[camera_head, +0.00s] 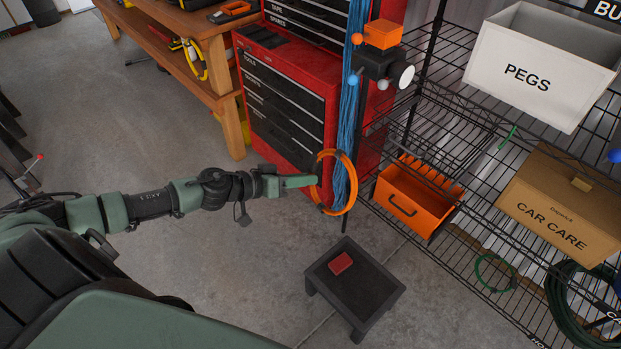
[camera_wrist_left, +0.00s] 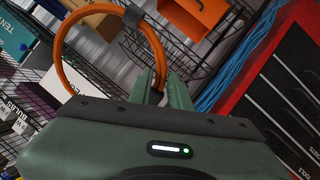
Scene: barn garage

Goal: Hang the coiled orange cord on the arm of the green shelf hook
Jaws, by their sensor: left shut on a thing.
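The coiled orange cord (camera_head: 350,198) is an upright ring in the middle of the head view, in front of hanging blue cord. My left gripper (camera_head: 318,181) is shut on one side of its loop. In the left wrist view the coil (camera_wrist_left: 66,62) rises from between the fingers (camera_wrist_left: 160,92) and has a dark band at one side. A small slanted green piece (camera_head: 508,138) at the wire shelf's front edge looks like the green shelf hook. It is well to the right of the coil, and its exact shape is too small to tell. My right gripper is not in view.
A red tool chest (camera_head: 290,95) stands behind the coil. The wire rack at right holds an orange bin (camera_head: 415,203), a PEGS bin (camera_head: 530,75) and a CAR CARE box (camera_head: 555,215). A low black stool (camera_head: 375,290) bears a red block (camera_head: 341,263).

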